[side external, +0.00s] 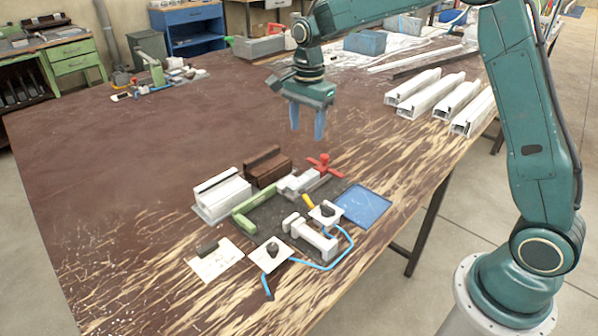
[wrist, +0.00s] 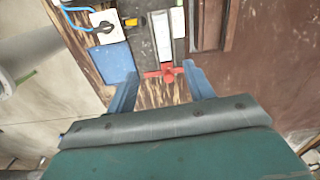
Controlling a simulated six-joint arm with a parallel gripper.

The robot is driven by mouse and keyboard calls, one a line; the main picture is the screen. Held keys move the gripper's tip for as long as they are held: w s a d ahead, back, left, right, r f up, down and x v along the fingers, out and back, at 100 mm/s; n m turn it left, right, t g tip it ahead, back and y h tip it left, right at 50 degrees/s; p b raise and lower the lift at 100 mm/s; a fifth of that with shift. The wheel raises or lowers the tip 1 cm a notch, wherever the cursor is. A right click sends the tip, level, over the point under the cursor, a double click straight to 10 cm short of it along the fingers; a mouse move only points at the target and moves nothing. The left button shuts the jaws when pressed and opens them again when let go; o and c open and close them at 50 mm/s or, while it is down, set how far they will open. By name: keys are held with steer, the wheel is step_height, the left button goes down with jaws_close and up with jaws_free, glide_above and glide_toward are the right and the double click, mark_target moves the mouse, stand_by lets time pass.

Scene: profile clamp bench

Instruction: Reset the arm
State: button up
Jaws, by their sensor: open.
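My gripper (side external: 308,124) hangs above the table (side external: 120,150), behind the clamp fixture in the side view. Its two blue fingers point down, apart, with nothing between them. In the wrist view my gripper (wrist: 162,92) is open, and the red handle (wrist: 165,72) of the clamp shows beyond the fingertips. The clamp's dark base plate (side external: 270,222) lies on the table with a green bar (side external: 258,203), a light clamp body (side external: 298,183) and the red handle (side external: 324,165) on it.
White profiles (side external: 455,100) lie at the back right. A white profile block (side external: 222,195) and a brown one (side external: 267,166) stand left of the fixture. A blue tray (side external: 363,205), white plates with black knobs (side external: 271,255) and a blue hose (side external: 325,266) lie close by.

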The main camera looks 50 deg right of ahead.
steer(key=s+a+r+n+t, duration=0.1)
steer(key=s+r+n+t, duration=0.2)
steer(key=s+r+n, duration=0.75)
steer(key=s+a+f+n+t, duration=0.1)
steer(key=s+n, duration=0.5)
steer(key=s, duration=1.4)
steer(key=shift+s+n+t, duration=0.25)
steer(key=shift+n+t, duration=0.1)
steer(key=shift+t, duration=0.35)
